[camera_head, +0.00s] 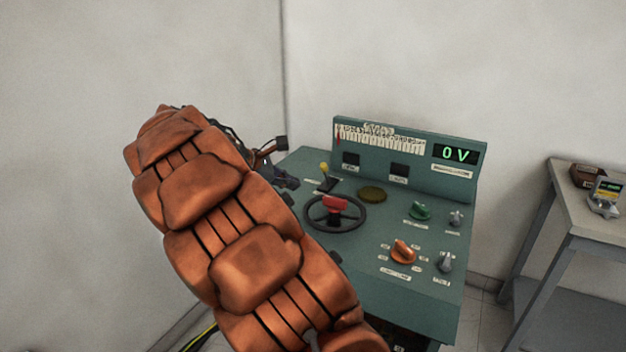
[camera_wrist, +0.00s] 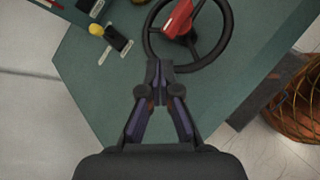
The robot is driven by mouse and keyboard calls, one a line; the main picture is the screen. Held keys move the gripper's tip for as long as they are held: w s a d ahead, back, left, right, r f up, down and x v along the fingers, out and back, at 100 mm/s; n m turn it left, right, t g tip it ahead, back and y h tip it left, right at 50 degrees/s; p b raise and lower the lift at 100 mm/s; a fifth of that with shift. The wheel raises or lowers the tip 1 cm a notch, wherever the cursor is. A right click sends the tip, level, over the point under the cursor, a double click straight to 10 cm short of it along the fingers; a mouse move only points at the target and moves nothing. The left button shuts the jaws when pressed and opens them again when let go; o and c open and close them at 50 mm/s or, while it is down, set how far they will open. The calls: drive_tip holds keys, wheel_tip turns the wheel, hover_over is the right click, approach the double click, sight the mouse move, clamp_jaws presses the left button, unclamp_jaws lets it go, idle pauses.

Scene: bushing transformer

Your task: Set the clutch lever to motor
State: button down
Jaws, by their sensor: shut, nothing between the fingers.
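The clutch lever (camera_head: 325,174), black with a yellow knob, stands on the left part of the green control desk. It also shows at the upper left in the wrist view (camera_wrist: 115,38). Two small labels lie beside it, too small to read. My gripper (camera_wrist: 159,72) is shut and empty over the desk, with its fingertips near the lower edge of the handwheel in the picture. The lever is ahead and to the left of the fingertips, apart from them. In the head view my arm hides much of the gripper.
A black handwheel (camera_head: 336,213) with a red grip stands right of the lever. Green, orange and grey knobs (camera_head: 403,251) sit further right. The back panel shows 0 V on its display (camera_head: 457,154). A grey side table (camera_head: 590,215) stands at the right.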

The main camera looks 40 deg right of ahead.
drive_tip(key=w+d+f+n+h+b, duration=0.1)
drive_tip(key=w+d+f+n, duration=0.1)
drive_tip(key=w, duration=0.3)
drive_tip(key=w+d+f+n+t+h+b, duration=0.1)
drive_tip(key=w+d+f+n+b, duration=0.1)
drive_tip(key=w, duration=0.4)
drive_tip(key=shift+d+f+n+h, duration=0.15)
drive_tip(key=shift+d+n+h, duration=0.15)
drive_tip(key=shift+n, duration=0.3)
drive_tip(key=shift+s, duration=0.1)
drive_tip(key=p, duration=0.2)
approach(326, 175)
drive_tip(key=shift+w+d+f, duration=0.15)
drive_tip(key=shift+w+f, duration=0.05)
drive_tip(key=shift+f, duration=0.4)
drive_tip(key=shift+w+d+f, duration=0.15)
drive_tip(key=shift+d+f, duration=0.05)
drive_tip(key=shift+f, duration=0.45)
drive_tip(key=shift+s+d+r, duration=0.1)
drive_tip(key=shift+d+r, duration=0.2)
drive_tip(key=shift+d, duration=0.2)
drive_tip(key=shift+s+d+r, duration=0.15)
drive_tip(key=shift+d+r, duration=0.15)
drive_tip(key=shift+d, duration=0.2)
drive_tip(key=shift+s+d+r, duration=0.1)
drive_tip(key=shift+d+r, duration=0.1)
drive_tip(key=shift+d, duration=0.45)
drive_tip(key=shift+r+p, duration=0.1)
drive_tip(key=shift+p, duration=0.3)
